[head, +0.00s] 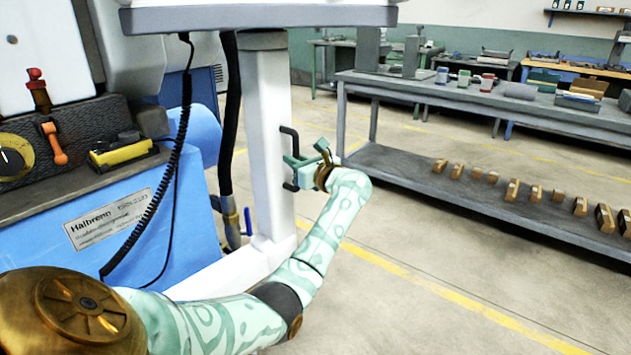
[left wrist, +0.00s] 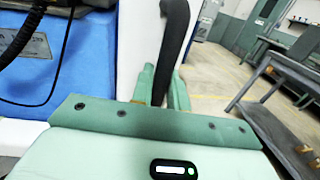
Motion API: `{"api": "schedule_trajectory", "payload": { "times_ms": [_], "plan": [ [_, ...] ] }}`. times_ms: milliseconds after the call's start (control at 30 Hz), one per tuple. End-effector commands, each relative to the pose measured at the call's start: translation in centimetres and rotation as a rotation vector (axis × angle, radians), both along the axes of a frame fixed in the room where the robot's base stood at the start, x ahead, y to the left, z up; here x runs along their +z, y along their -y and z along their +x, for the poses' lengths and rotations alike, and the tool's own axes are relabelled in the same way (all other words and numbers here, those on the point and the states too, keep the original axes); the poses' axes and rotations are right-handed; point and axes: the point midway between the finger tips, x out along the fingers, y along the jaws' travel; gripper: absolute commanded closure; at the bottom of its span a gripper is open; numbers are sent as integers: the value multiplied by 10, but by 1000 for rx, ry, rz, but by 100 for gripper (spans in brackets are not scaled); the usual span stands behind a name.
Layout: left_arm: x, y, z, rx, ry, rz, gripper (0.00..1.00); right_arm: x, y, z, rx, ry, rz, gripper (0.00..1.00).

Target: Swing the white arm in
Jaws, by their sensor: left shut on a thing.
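The white arm (head: 270,130) is a tall white post hanging under a grey-edged white housing (head: 260,15) in the head view. A black bar handle (head: 290,140) is fixed to its right side. My left gripper (head: 291,163) is at the handle, its pale green fingers shut on it. In the left wrist view the black handle (left wrist: 175,40) runs down between the fingers (left wrist: 163,85), with the white arm (left wrist: 138,50) just behind. The fingers hide the handle's middle part. My right gripper is in neither view.
The blue machine base (head: 165,230) with a control panel stands at left. A black coiled cable (head: 160,190) hangs before it. A grey workbench (head: 480,110) with several wooden blocks on its lower shelf stands at right. The floor between is clear.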

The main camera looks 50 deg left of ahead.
Motion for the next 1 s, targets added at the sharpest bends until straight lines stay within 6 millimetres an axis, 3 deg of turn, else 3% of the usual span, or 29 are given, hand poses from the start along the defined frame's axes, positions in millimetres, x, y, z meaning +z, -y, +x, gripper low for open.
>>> {"api": "schedule_trajectory", "payload": {
  "times_ms": [200,500,533,600,1000],
  "plan": [
    [0,-11,0,19,-2,0,100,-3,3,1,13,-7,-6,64],
    [4,-13,0,19,1,5,100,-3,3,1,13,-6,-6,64],
    [4,-13,0,19,1,5,78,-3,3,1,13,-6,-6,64],
    [4,-12,0,19,1,5,66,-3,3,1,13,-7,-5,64],
    [1,-7,1,18,1,-1,66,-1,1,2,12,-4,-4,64]
  ]
}}
